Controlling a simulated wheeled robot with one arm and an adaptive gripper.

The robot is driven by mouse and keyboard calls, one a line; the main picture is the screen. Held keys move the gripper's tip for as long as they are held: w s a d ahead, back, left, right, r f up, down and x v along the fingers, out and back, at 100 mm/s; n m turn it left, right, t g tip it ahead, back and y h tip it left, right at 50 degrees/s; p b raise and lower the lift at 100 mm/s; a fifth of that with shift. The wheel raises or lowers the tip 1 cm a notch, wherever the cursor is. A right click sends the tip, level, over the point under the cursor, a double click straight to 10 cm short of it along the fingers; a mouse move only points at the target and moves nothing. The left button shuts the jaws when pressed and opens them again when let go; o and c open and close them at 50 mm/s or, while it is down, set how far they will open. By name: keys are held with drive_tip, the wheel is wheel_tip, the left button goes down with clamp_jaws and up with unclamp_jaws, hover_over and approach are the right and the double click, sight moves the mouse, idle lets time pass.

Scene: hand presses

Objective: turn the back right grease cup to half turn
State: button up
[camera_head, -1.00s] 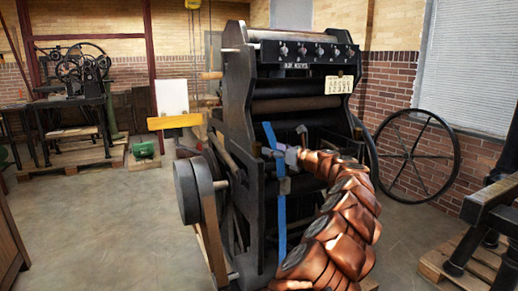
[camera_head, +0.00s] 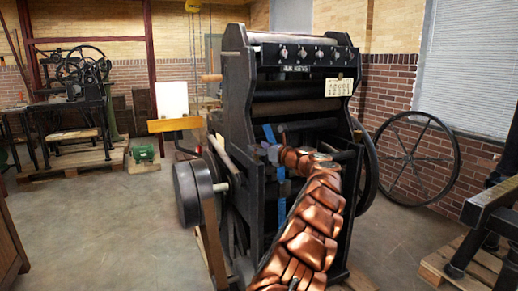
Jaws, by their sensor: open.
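The large black hand press (camera_head: 237,110) stands in the middle of the view. I cannot make out the back right grease cup; it is hidden or too small to tell. My copper-coloured arm rises from the bottom and bends left across the front of the press. My gripper (camera_head: 268,152), small and grey-blue, is at the arm's end by the left side of the press's front opening. It is open, and I see nothing held in it. I cannot tell whether it touches the press.
A row of several small knobs (camera_head: 302,53) sits on the press's top front bar. A blue strip (camera_head: 281,205) hangs below the gripper, partly behind my arm. A spoked wheel (camera_head: 416,158) stands right, a dark bench (camera_head: 490,210) at the right edge. Floor at left is open.

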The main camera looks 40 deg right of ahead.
drive_tip(key=c, duration=1.1)
drive_tip(key=shift+c, duration=0.2)
drive_tip(key=shift+a+r+m+h, duration=0.15)
drive_tip(key=shift+m+h, duration=0.35)
drive_tip(key=shift+h, duration=0.6)
drive_tip(key=shift+a+m+g+h, duration=0.1)
drive_tip(key=shift+m+g+h, duration=0.2)
drive_tip(key=shift+m+h, duration=0.95)
drive_tip(key=m+h+b, duration=0.1)
drive_tip(key=g+h+b, duration=0.1)
drive_tip(key=h+b, duration=0.1)
drive_tip(key=shift+f+m, duration=0.3)
drive_tip(key=shift+m, duration=0.05)
drive_tip(key=shift+m+h+b, duration=0.3)
drive_tip(key=shift+h+b, duration=0.25)
drive_tip(key=shift+r+m+g+h+b, duration=0.15)
drive_tip(key=shift+m+g+h+b, duration=0.15)
drive_tip(key=shift+g+h, duration=0.1)
